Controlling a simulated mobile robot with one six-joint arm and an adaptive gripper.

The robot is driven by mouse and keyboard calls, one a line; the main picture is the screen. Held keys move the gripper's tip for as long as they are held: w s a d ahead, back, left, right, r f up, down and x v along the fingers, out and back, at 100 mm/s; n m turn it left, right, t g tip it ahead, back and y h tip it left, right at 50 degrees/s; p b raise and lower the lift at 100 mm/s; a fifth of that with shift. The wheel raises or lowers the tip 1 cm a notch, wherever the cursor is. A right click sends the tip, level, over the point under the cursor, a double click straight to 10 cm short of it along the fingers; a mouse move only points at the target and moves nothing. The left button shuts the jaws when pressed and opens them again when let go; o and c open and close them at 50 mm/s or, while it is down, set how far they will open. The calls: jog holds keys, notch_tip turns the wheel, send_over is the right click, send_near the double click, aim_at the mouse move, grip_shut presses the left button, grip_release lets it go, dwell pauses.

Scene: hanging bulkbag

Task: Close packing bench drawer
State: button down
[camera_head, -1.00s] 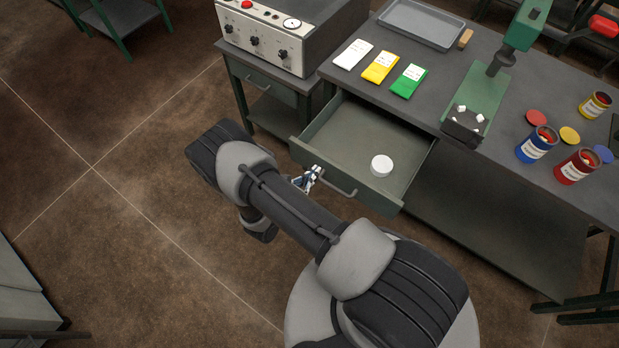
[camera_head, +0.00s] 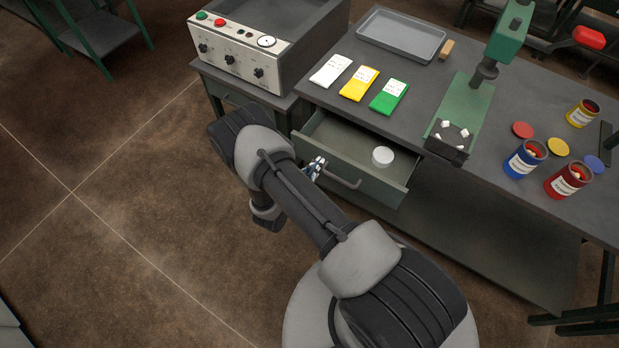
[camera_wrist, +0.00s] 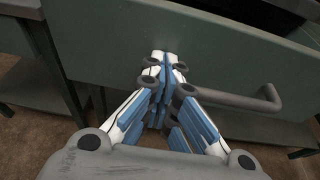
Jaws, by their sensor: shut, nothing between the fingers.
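The packing bench drawer (camera_head: 352,172) is green-grey and stands partly open from under the bench top. A white round lid or puck (camera_head: 383,157) lies inside it, towards the right. The drawer's bar handle (camera_head: 342,183) is on its front; it also shows in the wrist view (camera_wrist: 262,100). Exact contact cannot be told.
The bench top (camera_head: 420,75) holds white, yellow and green packets (camera_head: 360,83), a tray (camera_head: 401,33), a green press (camera_head: 465,110) and open cans (camera_head: 525,158). A control unit (camera_head: 260,55) stands on a side table at left.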

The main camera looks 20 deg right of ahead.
jog(key=w+d+b, duration=0.1)
jog(key=w+d, duration=0.1)
jog(key=d, duration=0.1)
jog(key=w+d+b, duration=0.1)
jog(key=w+d, duration=0.2)
jog(key=d, duration=0.1)
jog(key=w+d+b, duration=0.2)
jog(key=w+d, duration=0.1)
jog(key=d, duration=0.1)
jog(key=shift+w+d, duration=0.1)
jog(key=shift+d, duration=0.1)
jog(key=shift+w+d, duration=0.35)
jog(key=shift+d, duration=0.1)
jog(key=shift+r, duration=0.1)
jog(key=shift+w, duration=0.1)
jog(key=shift+a+r, duration=0.1)
